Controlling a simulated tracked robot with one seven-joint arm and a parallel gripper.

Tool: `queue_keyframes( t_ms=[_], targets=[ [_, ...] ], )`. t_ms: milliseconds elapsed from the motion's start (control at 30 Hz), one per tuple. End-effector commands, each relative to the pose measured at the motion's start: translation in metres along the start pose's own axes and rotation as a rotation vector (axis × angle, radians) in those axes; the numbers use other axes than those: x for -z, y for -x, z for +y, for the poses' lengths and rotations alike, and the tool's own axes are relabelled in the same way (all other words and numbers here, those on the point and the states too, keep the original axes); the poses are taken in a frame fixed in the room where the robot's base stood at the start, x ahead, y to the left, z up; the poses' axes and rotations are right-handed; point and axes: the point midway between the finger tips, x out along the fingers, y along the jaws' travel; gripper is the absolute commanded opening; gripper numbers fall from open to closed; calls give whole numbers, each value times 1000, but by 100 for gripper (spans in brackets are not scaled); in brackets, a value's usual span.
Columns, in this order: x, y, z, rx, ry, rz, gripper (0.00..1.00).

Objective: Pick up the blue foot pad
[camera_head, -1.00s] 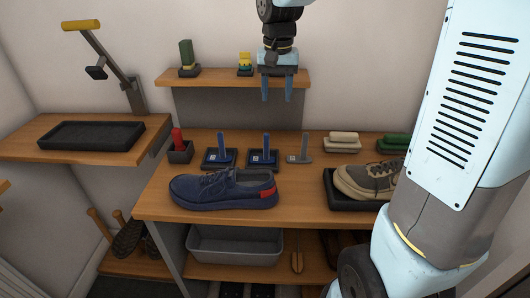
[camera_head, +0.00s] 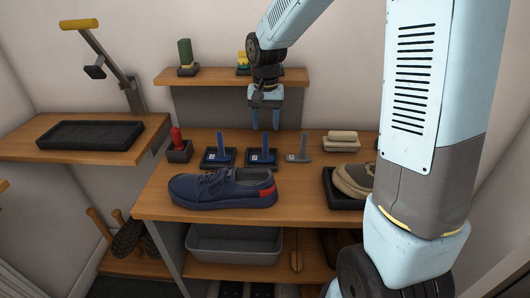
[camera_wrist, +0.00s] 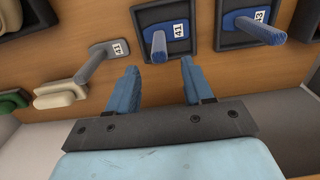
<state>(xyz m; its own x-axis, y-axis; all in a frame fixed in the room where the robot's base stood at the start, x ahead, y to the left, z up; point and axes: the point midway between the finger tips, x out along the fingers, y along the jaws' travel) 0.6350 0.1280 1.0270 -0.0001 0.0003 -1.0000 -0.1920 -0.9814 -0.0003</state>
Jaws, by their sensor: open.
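Two blue foot pads with upright blue handles sit in black trays on the bench. The right one (camera_head: 262,157) shows a label reading 41 in the wrist view (camera_wrist: 180,29); the left one (camera_head: 218,157) reads 43 in the wrist view (camera_wrist: 261,16). A similar grey pad (camera_head: 297,158) stands to their right; it also shows in the wrist view (camera_wrist: 116,47). My gripper (camera_head: 265,127) is open and empty above the bench, close over the right blue pad's handle. In the wrist view my gripper (camera_wrist: 159,64) has that handle just beyond the gap between its fingers.
A blue shoe (camera_head: 222,188) lies in front of the pads. A red-handled item in a dark holder (camera_head: 180,152) is left of them. A beige brush (camera_head: 342,140) and a tan shoe (camera_head: 352,180) are right. A shelf (camera_head: 215,78) stands behind.

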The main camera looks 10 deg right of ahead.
Motion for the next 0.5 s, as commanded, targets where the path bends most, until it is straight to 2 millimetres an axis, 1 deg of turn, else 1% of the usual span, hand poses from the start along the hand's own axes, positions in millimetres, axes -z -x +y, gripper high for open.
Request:
queue_keyframes(
  t_ms=[133, 400, 500],
  targets=[
    [-2, -11, 0, -1, 1, -3, 51],
    [-4, -46, -1, -1, 1, -3, 51],
    [-4, -52, -1, -1, 1, -1, 51]
  ],
)
